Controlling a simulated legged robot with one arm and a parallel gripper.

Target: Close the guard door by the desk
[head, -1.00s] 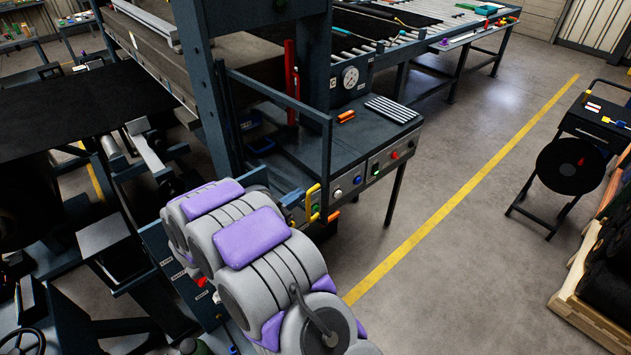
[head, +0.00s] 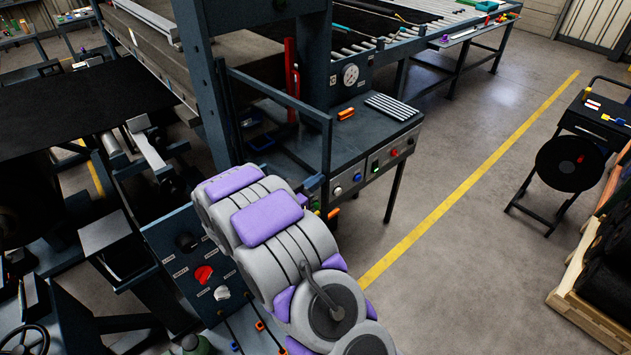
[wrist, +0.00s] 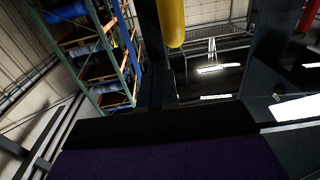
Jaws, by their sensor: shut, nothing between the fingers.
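The guard door is a dark upright frame (head: 327,150) with a see-through middle, in the head view. Its top rail slopes from the press column to a free post beside the desk (head: 385,125), so it stands out from the column. Its yellow handle is hidden behind my arm in the head view. A yellow bar, likely that handle, shows close up at the top of the wrist view (wrist: 171,22). My gripper (wrist: 150,122) shows as a dark and purple shape across the bottom of the wrist view. It is shut and holds nothing. In the head view my arm hides it.
The desk carries a gauge (head: 350,75), an orange item (head: 346,114) and front buttons. A panel with a red knob (head: 204,274) lies left of my arm. A cart with a black reel (head: 568,163) stands right.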

